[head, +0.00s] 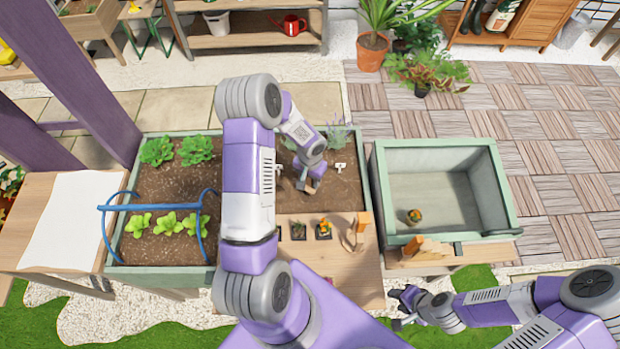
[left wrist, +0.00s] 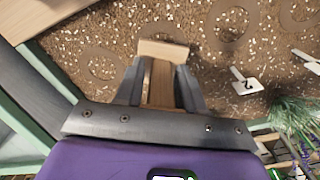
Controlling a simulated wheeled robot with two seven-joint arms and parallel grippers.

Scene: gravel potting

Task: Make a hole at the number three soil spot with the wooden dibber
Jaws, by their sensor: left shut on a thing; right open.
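My left gripper (head: 309,186) is shut on the wooden dibber (left wrist: 162,70) over the right part of the soil bed (head: 345,195). In the left wrist view the dibber's pale crosspiece shows beyond the fingers (left wrist: 160,88); its tip is hidden, so I cannot tell whether it touches the soil. Faint ring marks (left wrist: 230,30) lie on the speckled soil around it. A white label reading 2 (left wrist: 245,82) stands to its right, and another white label (left wrist: 306,61) further right is unreadable. I cannot tell which ring is number three. My right gripper (head: 405,305) is open and empty at the lower right.
A wooden shelf (head: 345,265) in front of the bed holds small potted plants (head: 323,230) and a wooden object (head: 357,232). A green crate (head: 492,190) stands to the right. Blue hoops (head: 150,207) cross the left bed. Lavender (left wrist: 295,115) grows near the labels.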

